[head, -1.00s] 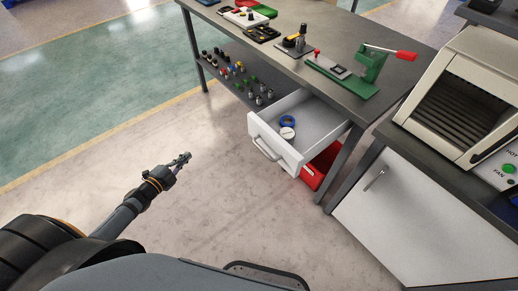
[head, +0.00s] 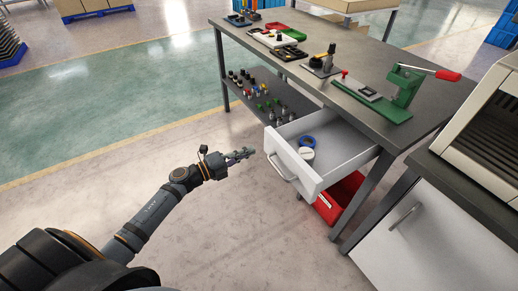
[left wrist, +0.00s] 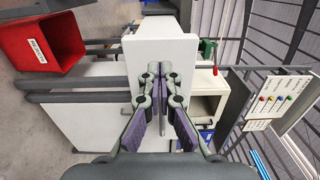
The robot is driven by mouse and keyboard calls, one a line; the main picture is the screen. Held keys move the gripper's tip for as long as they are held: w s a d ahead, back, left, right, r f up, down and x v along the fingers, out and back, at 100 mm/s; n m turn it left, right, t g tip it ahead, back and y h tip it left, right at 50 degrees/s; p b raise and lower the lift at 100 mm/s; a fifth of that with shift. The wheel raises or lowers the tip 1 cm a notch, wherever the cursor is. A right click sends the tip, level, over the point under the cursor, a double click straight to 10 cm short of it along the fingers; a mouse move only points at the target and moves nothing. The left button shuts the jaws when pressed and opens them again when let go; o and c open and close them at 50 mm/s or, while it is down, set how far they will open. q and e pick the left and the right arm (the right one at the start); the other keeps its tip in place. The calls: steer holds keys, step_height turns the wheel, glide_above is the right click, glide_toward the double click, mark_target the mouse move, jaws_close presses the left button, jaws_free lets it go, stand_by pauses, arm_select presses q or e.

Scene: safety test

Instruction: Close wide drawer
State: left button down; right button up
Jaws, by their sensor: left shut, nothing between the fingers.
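The wide white drawer (head: 292,163) stands pulled out from under the grey workbench. Its front carries a bar handle (head: 281,169). Inside lie a blue ring (head: 307,141) and a white round item (head: 306,153). My left gripper (head: 250,153) is shut and empty, just left of the drawer front, with a small gap seeming to remain in the head view. In the left wrist view my shut fingers (left wrist: 160,72) point toward a white panel (left wrist: 185,50), apparently the drawer front; contact cannot be told. My right gripper is in neither view.
The workbench (head: 345,60) carries a green lever press (head: 405,85) and other tools. A red bin (head: 340,197) sits below the drawer. A white cabinet (head: 410,235) stands at the right. The floor left of the drawer is clear.

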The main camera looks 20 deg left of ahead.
mark_target(267, 143)
arm_select(q)
steer(key=shift+x, duration=2.4)
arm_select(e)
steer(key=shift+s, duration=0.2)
arm_select(q)
steer(key=shift+d, duration=0.1)
